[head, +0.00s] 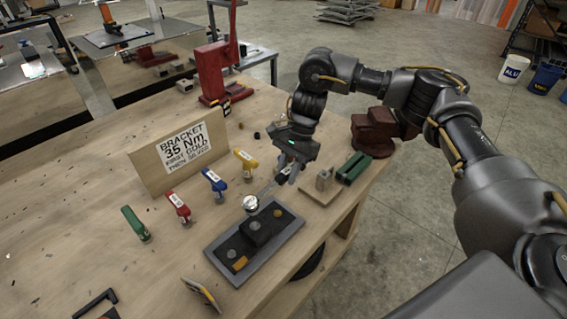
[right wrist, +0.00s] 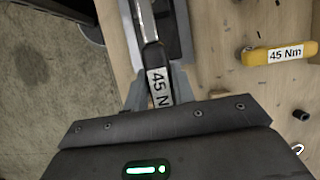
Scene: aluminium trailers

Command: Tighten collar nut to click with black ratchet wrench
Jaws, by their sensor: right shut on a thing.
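My right gripper (head: 286,172) is shut on the black handle of the ratchet wrench (head: 251,202), above the table's right side. In the right wrist view the gripper (right wrist: 158,88) grips the black wrench handle (right wrist: 153,56), whose white label reads "45 N", partly cut off. The wrench's round silver head points down-left, by the upper edge of a grey tray (head: 216,259). The tray holds a dark bracket block (head: 262,226) with small gold and grey fittings. I cannot tell which fitting is the collar nut, or whether the head touches anything. My left gripper is out of view.
Green (head: 135,223), red (head: 178,207), blue (head: 214,184) and yellow (head: 245,163) wrenches stand in a row left of the tray. A sign (head: 184,149) reads "BRACKET 35 Nm".

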